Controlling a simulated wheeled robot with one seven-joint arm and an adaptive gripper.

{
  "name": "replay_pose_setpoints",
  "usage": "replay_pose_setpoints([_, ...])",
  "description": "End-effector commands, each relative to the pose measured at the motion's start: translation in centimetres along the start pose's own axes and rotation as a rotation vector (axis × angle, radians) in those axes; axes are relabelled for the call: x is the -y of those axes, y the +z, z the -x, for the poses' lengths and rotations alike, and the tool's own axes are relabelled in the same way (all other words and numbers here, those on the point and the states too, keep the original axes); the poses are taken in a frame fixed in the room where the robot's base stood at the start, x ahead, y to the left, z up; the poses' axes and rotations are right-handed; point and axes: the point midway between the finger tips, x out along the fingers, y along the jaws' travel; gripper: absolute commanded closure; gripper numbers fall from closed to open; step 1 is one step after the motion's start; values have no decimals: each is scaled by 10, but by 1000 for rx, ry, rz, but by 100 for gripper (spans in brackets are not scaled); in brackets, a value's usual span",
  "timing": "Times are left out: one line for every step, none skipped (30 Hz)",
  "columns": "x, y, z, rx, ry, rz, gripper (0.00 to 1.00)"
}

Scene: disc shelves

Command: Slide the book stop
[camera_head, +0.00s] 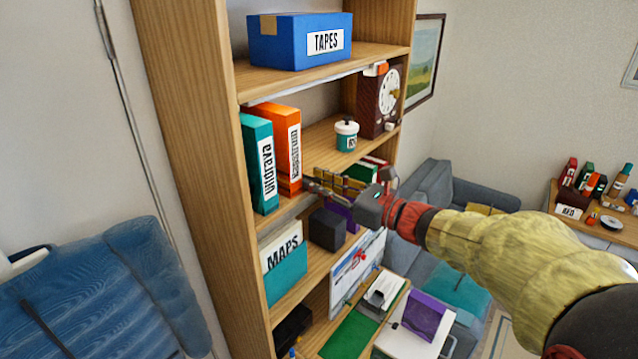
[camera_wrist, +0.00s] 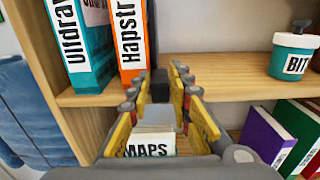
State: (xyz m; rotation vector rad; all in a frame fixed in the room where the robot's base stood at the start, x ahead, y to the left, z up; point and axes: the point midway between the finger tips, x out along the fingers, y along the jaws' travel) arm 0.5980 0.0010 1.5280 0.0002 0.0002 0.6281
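The book stop (camera_wrist: 160,87) looks like a dark block with a dark upright part, close to the right side of an orange book (camera_wrist: 132,40) in the wrist view. My gripper (camera_wrist: 160,78) is open, with its yellow and grey fingers on either side of the dark block. I cannot tell whether the fingers touch it. In the head view my gripper (camera_head: 312,184) reaches in from the right to the shelf edge beside the orange book (camera_head: 285,145); the stop is not clear there. A teal book (camera_head: 258,165) stands left of the orange one.
The shelf board (camera_wrist: 225,68) right of the stop is bare up to a teal pot (camera_wrist: 292,55). A clock (camera_head: 378,100) stands farther right. Below are a teal MAPS box (camera_head: 287,275), a dark box (camera_head: 327,229) and leaning books (camera_wrist: 265,135). A blue TAPES box (camera_head: 295,42) is above.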

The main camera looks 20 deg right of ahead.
Motion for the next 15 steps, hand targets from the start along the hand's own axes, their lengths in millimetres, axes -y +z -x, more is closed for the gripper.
replay_pose_setpoints([0, 0, 0, 0, 0, 0, 84])
replay_pose_setpoints([0, 0, 0, 0, 0, 0, 86])
replay_pose_setpoints([0, 0, 0, 0, 0, 0, 88])
replay_pose_setpoints([0, 0, 0, 0, 0, 0, 90])
replay_pose_setpoints([0, 0, 0, 0, 0, 0, 92])
replay_pose_setpoints([0, 0, 0, 0, 0, 0, 94])
replay_pose_setpoints([0, 0, 0, 0, 0, 0, 95])
replay_pose_setpoints([0, 0, 0, 0, 0, 0, 97])
replay_pose_setpoints([0, 0, 0, 0, 0, 0, 99])
replay_pose_setpoints([0, 0, 0, 0, 0, 0, 100])
replay_pose_setpoints([0, 0, 0, 0, 0, 0, 100])
replay_pose_setpoints([0, 0, 0, 0, 0, 0, 100])
replay_pose_setpoints([0, 0, 0, 0, 0, 0, 100])
replay_pose_setpoints([0, 0, 0, 0, 0, 0, 100])
replay_pose_setpoints([0, 0, 0, 0, 0, 0, 100])
